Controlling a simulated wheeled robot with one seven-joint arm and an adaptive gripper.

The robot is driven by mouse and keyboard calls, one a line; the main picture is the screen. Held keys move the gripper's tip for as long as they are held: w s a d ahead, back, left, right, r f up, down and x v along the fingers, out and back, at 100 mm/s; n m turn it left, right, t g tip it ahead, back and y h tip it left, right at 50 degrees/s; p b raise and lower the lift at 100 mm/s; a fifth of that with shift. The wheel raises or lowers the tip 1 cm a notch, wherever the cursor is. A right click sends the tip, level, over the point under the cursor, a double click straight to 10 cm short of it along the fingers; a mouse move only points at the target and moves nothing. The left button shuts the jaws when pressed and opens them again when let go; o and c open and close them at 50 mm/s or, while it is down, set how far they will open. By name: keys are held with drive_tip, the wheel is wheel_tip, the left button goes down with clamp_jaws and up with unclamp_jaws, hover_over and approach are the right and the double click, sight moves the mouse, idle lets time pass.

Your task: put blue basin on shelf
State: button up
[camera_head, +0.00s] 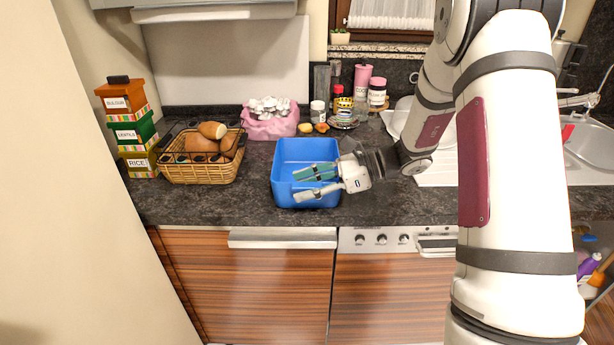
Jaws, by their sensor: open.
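The blue basin (290,155) is an open rectangular tub standing upright on the dark countertop (225,205), near the middle of the view. My gripper (303,184) comes in from the right. Its two fingers are spread apart and point left over the right and front part of the basin. The fingers cover part of the basin's inside and front rim. I cannot tell whether they touch it. No object shows between the fingers. I cannot clearly make out a shelf; a grey-white wall unit (215,12) shows at the top left.
A bread basket (203,172) and stacked labelled boxes (130,128) stand left of the basin. A pink bag (271,128) is behind it, with several jars and cans (376,94) to the right. The sink (590,150) is at the far right. Counter in front of the basin is narrow.

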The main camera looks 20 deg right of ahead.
clamp_jaws()
drive_tip(key=shift+r, duration=0.1)
